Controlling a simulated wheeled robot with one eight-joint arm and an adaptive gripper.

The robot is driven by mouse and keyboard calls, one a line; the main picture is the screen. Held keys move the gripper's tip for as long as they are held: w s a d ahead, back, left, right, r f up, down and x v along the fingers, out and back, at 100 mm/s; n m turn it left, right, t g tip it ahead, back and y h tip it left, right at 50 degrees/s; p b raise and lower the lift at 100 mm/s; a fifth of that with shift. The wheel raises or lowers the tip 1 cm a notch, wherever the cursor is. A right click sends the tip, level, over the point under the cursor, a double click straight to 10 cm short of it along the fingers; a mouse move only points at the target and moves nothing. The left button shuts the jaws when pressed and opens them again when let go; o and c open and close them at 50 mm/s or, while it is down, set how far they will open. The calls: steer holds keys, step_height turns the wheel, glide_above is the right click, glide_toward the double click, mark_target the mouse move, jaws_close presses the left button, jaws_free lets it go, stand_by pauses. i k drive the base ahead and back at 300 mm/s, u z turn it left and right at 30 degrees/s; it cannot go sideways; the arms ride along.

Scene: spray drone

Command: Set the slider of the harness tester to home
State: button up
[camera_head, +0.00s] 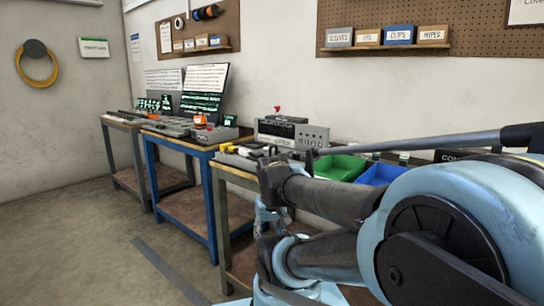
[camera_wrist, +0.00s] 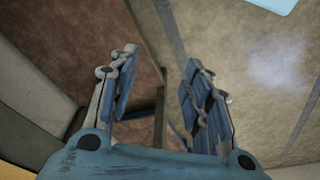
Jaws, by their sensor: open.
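A grey box-shaped instrument (camera_head: 292,134) with a red knob on top stands on the nearer workbench in the head view. It may be the harness tester, but its lettering is too small to read. No slider can be made out on it. My gripper (camera_wrist: 160,82) is open and empty in the wrist view, with its two blue fingers spread apart. It points down toward the floor and a brown surface, and no tester shows there. In the head view my arm crosses in front of the bench and hides part of it.
A green bin (camera_head: 340,167) and a blue bin (camera_head: 381,174) stand right of the instrument. A blue-framed bench (camera_head: 154,176) farther left holds more equipment and screens (camera_head: 204,90). Open floor (camera_head: 75,235) lies at left.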

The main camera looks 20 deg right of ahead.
mark_target(274, 146)
steer(key=u, duration=0.5)
steer(key=k, duration=1.6)
steer(key=z, duration=0.45)
steer(key=i, duration=1)
steer(key=z, duration=0.05)
